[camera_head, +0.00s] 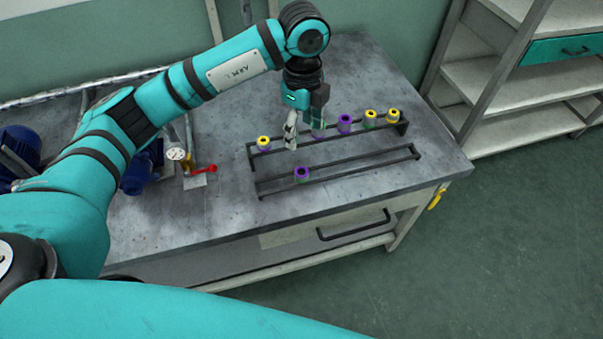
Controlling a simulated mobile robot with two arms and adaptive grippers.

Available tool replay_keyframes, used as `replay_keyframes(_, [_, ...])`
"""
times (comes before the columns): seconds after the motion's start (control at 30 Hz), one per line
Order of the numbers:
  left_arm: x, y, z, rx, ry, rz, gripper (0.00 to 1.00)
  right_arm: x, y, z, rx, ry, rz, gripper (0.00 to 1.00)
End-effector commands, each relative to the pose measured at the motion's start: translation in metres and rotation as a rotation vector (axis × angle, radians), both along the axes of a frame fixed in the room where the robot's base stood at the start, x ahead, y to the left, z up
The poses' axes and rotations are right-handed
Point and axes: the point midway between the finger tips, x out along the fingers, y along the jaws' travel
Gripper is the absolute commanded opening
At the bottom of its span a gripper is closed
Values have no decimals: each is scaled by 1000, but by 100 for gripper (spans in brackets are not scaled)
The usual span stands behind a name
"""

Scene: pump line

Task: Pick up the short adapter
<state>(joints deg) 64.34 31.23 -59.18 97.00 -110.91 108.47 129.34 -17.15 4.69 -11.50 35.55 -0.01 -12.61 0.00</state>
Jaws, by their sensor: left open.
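Several small pipe adapters stand in a black two-rail rack (345,173) on the bench. In the back rail are a yellow-topped one (263,142) at the left, a purple-topped one (345,123), and two yellow-topped ones (370,119) (393,116) at the right. Another purple-topped one (301,174) stands alone in the front rail. I cannot tell which is the short adapter. My left gripper (304,133) points down over the back rail, open, its fingers partly hiding what may be another adapter there. My right gripper is not in view.
The grey workbench (215,230) has free room in front of the rack. A red-handled valve (203,170), a gauge (176,154) and blue pump parts (135,180) stand to the left. A shelf unit (500,75) stands at the right.

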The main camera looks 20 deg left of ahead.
Motion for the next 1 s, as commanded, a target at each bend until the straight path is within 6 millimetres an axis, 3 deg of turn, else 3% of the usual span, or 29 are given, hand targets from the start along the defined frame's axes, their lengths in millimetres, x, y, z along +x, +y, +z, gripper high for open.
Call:
replay_keyframes(0.2, [-1, 0, -49, -2, 6, -2, 61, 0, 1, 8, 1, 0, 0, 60])
replay_keyframes(0.4, [-1, -1, -86, -4, 3, -4, 61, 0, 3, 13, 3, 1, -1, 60])
replay_keyframes(0.67, [0, 0, -105, -6, 2, -4, 61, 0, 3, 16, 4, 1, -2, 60])
replay_keyframes(1.0, [3, 3, -149, -7, 2, -6, 61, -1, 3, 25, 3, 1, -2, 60])
